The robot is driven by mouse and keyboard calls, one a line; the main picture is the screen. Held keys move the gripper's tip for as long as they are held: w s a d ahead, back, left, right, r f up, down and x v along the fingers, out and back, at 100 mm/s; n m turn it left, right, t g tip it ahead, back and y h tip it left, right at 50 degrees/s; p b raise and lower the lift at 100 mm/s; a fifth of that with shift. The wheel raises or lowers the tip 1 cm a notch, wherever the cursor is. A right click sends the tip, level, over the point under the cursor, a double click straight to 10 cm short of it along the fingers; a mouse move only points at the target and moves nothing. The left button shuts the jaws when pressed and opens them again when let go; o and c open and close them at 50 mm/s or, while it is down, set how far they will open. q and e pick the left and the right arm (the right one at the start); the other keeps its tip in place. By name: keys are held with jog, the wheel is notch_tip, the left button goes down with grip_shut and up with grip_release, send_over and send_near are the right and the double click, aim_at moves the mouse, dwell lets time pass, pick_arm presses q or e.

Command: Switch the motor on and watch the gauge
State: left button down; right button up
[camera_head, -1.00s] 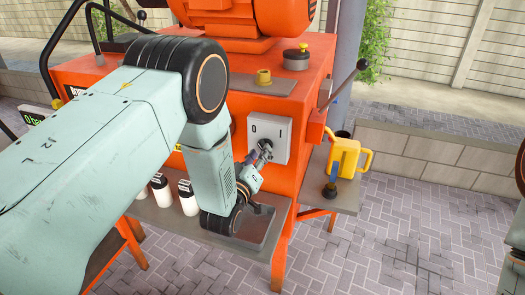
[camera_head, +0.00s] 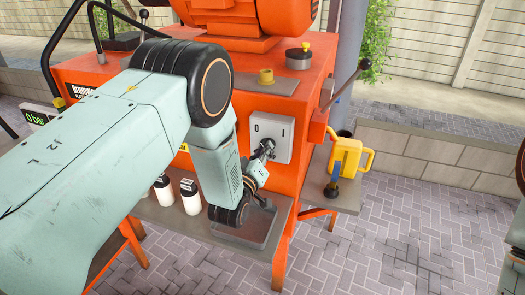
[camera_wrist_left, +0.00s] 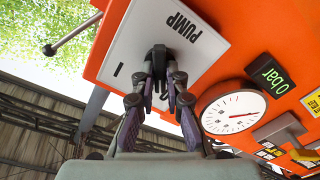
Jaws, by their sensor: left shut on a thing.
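The white switch panel (camera_head: 270,136) is on the front of the orange machine. In the left wrist view the panel (camera_wrist_left: 128,40) reads "PUMP" and has a bar mark near one corner. My left gripper (camera_head: 266,149) is at this panel. In the left wrist view its fingers (camera_wrist_left: 159,78) are shut on the dark switch knob (camera_wrist_left: 158,54), which they partly hide. The round white gauge (camera_wrist_left: 228,101) has a red needle. The green display (camera_wrist_left: 266,73) beside it reads "0 bar". The orange motor housing (camera_head: 240,18) sits on top. My right gripper is not in view.
A grey shelf (camera_head: 265,228) juts out below the panel, with white bottles (camera_head: 190,196) on its left part. A yellow jug (camera_head: 347,157) stands on a side shelf at right. A lever (camera_head: 345,82) sticks out at the machine's right. Paved floor lies open at right.

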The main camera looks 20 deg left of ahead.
pick_arm(q)
jog(key=shift+a+m, duration=0.1)
jog(key=shift+m, duration=0.2)
jog(key=shift+d+r+m+b, duration=0.15)
jog(key=shift+m+b, duration=1)
jog(key=shift+m, duration=2.1)
jog(key=shift+d+f+m+b, duration=0.15)
jog(key=shift+m+b, duration=0.95)
jog(key=shift+m, duration=2.15)
jog(key=shift+r+m, duration=0.1)
jog(key=shift+m, duration=0.2)
jog(key=c, duration=1.4)
grip_release()
